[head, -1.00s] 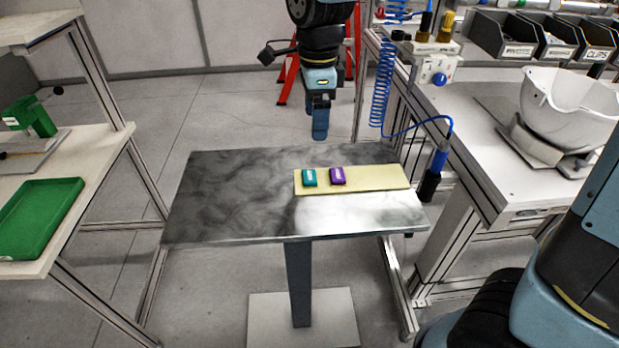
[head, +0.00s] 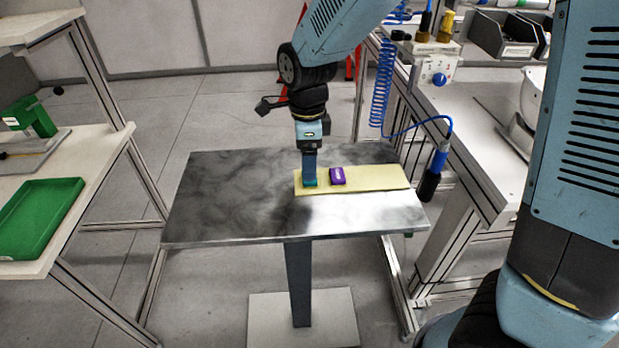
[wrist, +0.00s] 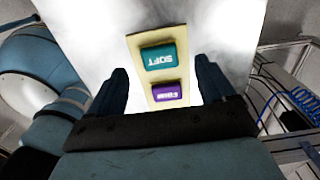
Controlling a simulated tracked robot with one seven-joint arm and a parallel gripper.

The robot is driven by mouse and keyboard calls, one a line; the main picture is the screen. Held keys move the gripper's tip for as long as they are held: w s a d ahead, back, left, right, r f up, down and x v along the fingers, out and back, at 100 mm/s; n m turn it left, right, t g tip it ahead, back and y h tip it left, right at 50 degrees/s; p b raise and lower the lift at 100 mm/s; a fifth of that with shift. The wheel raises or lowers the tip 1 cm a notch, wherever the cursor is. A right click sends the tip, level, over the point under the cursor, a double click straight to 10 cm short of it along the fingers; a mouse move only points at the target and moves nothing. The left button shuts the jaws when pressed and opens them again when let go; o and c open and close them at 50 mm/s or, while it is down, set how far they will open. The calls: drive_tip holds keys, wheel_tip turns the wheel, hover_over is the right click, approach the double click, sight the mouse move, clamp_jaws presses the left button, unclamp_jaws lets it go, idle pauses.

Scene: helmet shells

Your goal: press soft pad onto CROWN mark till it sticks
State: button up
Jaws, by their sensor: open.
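The soft pad (wrist: 160,55) is a teal block lettered SOFT in the wrist view. It lies on a pale yellow strip on the metal table. In the head view the teal pad (head: 310,185) is mostly hidden behind my gripper (head: 310,178). My gripper is open, its fingers low over the teal pad; in the wrist view the fingers (wrist: 160,72) stand apart with the pad showing between and beyond them. The white helmet shell (head: 535,92) is at the right, mostly hidden by my arm. No CROWN mark is visible.
A purple block (head: 337,176) lies on the yellow strip (head: 380,178) just right of the teal pad; its lettering is unreadable. The metal table (head: 230,205) is bare on its left. A coiled blue hose (head: 383,85) hangs by the right bench. A green tray (head: 38,218) sits at left.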

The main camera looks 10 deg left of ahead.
drive_tip(key=shift+f, duration=2.2)
drive_tip(key=shift+c, duration=0.5)
drive_tip(key=c, duration=1)
drive_tip(key=shift+r, duration=0.1)
